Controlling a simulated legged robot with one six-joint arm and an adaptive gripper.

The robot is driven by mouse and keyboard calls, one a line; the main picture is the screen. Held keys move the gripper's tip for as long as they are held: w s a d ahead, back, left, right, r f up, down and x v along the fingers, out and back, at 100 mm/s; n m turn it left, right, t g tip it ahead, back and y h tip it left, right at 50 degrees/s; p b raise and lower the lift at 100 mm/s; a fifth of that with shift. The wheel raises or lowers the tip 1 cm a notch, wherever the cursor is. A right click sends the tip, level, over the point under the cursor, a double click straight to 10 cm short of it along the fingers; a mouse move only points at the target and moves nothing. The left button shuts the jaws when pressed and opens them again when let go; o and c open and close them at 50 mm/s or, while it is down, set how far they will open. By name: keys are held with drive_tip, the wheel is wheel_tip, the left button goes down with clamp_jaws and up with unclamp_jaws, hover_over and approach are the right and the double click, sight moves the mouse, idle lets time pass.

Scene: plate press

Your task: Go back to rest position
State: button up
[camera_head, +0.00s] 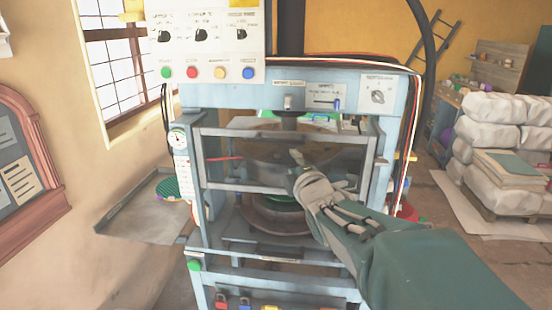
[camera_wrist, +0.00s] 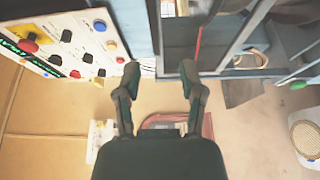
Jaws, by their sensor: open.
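My gripper (camera_head: 297,162) is in front of the blue plate press (camera_head: 372,190), near the middle of its clear front guard (camera_head: 240,165). My green arm reaches it from the lower right and covers part of the press. In the wrist view my gripper (camera_wrist: 160,72) has its two dark fingers spread apart with nothing between them. A round press plate (camera_head: 265,215) shows below and behind the gripper, with some green on it, partly hidden.
A white control panel (camera_head: 205,45) with colored buttons hangs at the upper left; it also shows in the wrist view (camera_wrist: 65,45). A grey side shelf (camera_head: 140,218) with a green disc (camera_head: 170,188) juts out left. Wrapped white bundles (camera_head: 487,140) stand at right.

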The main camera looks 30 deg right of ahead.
drive_tip(key=shift+s, duration=0.1)
idle(0.4)
drive_tip(key=s+a+f+m+g+y, duration=0.1)
drive_tip(key=s+a+f+m+g, duration=0.3)
drive_tip(key=s, duration=0.3)
drive_tip(key=s+a+f+m+g+y, duration=0.1)
drive_tip(key=s+a+f+m+g, duration=0.3)
drive_tip(key=s+a+m, duration=0.2)
drive_tip(key=s+a+f+m+g+y, duration=0.1)
drive_tip(key=s+a+f+m+g, duration=0.3)
drive_tip(key=s, duration=0.5)
drive_tip(key=shift+s+a+f+m+y, duration=0.4)
drive_tip(key=shift+a+f+m, duration=0.1)
drive_tip(key=shift+a+m, duration=0.3)
